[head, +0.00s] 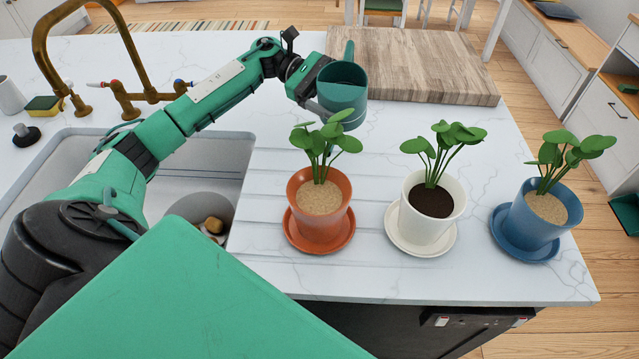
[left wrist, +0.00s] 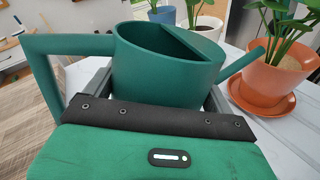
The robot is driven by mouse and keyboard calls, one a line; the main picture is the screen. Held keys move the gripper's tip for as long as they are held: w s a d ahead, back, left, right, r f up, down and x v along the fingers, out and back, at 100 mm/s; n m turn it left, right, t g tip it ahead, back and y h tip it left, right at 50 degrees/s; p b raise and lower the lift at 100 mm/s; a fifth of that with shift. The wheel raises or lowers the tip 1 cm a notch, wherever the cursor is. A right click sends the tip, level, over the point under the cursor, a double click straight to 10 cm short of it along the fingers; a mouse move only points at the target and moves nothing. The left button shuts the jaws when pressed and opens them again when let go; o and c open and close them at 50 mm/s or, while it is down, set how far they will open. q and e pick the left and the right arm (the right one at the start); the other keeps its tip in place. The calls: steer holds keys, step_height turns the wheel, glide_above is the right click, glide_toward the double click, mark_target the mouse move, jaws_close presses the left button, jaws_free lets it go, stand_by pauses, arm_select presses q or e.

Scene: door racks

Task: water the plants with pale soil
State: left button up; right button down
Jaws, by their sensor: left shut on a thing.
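A green watering can (head: 343,92) is held by my left gripper (head: 318,104) above the counter, behind the orange pot. In the left wrist view the can (left wrist: 165,75) sits between the fingers of the gripper (left wrist: 160,95), its spout pointing right toward the orange pot (left wrist: 268,82). The orange pot (head: 319,222) holds a plant with pale soil (head: 320,197). The white pot (head: 425,222) in the middle has dark soil (head: 434,201). The blue pot (head: 535,222) at the right has pale soil (head: 547,208). Each pot stands on a saucer. My right gripper is not in view.
A wooden board (head: 415,65) lies on the counter (head: 480,270) behind the pots. A sink (head: 195,165) with a brass faucet (head: 100,50) is at the left. A sponge (head: 43,105) and a cup (head: 10,95) stand near it. The counter's front edge is close to the pots.

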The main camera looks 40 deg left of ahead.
arm_select(q)
steer(key=shift+s+r, duration=0.2)
steer(key=shift+r, duration=0.15)
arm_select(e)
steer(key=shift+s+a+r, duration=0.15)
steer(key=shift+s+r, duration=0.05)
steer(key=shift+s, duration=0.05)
arm_select(q)
steer(key=shift+r+p, duration=0.2)
steer(key=shift+p, duration=0.2)
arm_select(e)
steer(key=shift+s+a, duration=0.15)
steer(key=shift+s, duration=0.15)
arm_select(q)
steer(key=shift+s+d+r, duration=0.1)
steer(key=shift+r, duration=0.05)
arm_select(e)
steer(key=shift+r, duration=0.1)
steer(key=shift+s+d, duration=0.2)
arm_select(q)
steer(key=shift+r+p, duration=0.1)
steer(key=shift+p, duration=0.2)
steer(key=shift+s, duration=0.1)
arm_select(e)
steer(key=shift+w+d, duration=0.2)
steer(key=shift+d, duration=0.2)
